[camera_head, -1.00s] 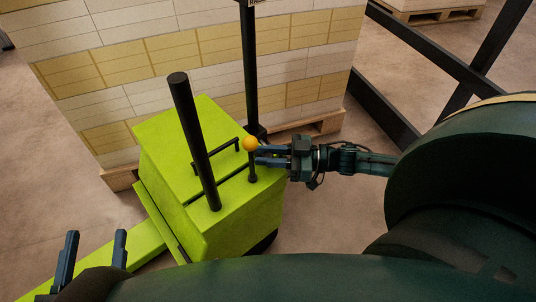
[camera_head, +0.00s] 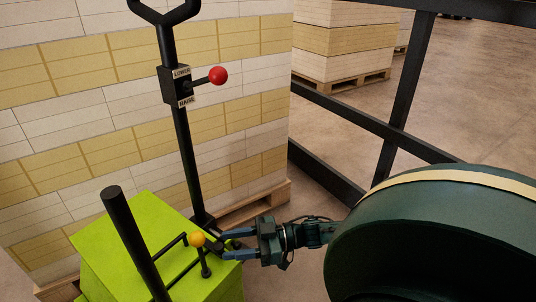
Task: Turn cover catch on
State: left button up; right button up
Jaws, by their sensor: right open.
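On the green cover (camera_head: 90,241) stands a short black lever with a yellow ball knob (camera_head: 197,240), taken as the cover catch. The lever looks near upright. My right gripper (camera_head: 223,243) comes in from the right with its two blue fingers apart. The fingertips are just right of the yellow knob and lever, with a small gap seen in the picture. Nothing is between the fingers. My left gripper is out of view.
A black post (camera_head: 183,140) behind the cover carries a lever with a red knob (camera_head: 218,75) and labels reading LOWER and RAISE. A thick black bar (camera_head: 130,235) and a black handle rise from the cover. A stacked pallet load (camera_head: 80,130) stands behind; black railing (camera_head: 400,100) is right.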

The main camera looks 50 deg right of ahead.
jog(key=p+v, duration=0.1)
jog(key=v, duration=0.8)
jog(key=shift+s+d, duration=0.15)
jog(key=shift+s, duration=0.05)
